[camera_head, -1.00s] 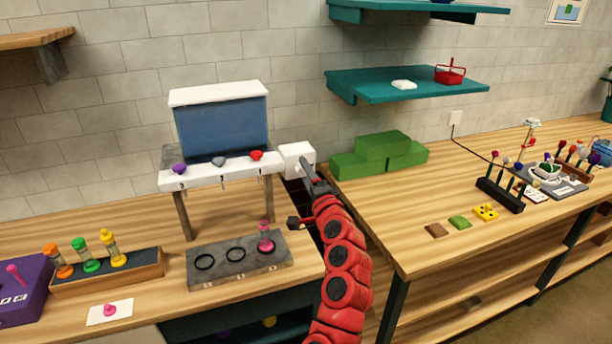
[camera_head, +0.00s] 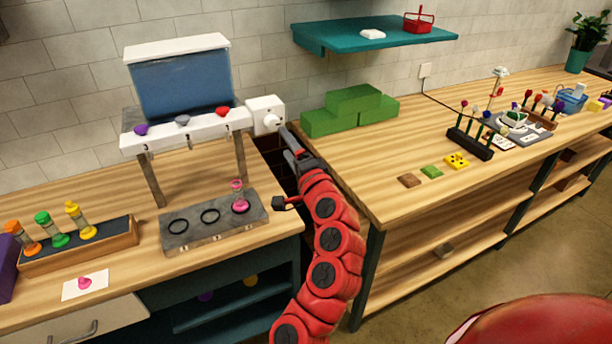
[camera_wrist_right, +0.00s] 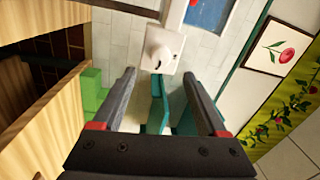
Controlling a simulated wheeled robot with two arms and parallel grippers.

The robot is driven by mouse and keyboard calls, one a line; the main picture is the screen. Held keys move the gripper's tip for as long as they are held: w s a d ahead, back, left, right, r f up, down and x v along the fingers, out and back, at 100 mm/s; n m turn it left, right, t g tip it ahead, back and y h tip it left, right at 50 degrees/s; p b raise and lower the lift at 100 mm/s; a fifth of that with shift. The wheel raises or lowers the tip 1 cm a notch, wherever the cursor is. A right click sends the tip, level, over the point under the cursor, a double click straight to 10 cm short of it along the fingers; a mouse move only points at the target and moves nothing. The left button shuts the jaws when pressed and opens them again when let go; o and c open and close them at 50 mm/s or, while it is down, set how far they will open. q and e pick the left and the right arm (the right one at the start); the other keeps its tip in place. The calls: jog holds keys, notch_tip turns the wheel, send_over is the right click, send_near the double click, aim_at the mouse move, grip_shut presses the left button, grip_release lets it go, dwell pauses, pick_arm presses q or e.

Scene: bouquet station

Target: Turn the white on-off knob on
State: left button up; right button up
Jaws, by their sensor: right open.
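The white on-off knob (camera_head: 270,120) sits on the front of a white box (camera_head: 262,105) at the right end of the dispenser. In the right wrist view the knob (camera_wrist_right: 160,49) shows near the top middle, beyond the fingertips, with its white plate around it. My right gripper (camera_head: 285,133) is raised just below and to the right of the knob. In the right wrist view its two fingers (camera_wrist_right: 158,82) are apart with nothing between them, and the knob lies ahead of the gap. I cannot tell from the head view whether a finger touches it. My left gripper is not in view.
The dispenser (camera_head: 185,122) has a blue tank and purple, grey and red knobs. Below stands a grey tray (camera_head: 180,235) with a pink flask (camera_head: 239,197). Green blocks (camera_head: 325,121) stand right of my gripper. A gap separates the two counters.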

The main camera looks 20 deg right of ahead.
jog(key=s+p, duration=0.9)
jog(key=shift+s+d+f, duration=0.2)
jog(key=shift+f, duration=0.1)
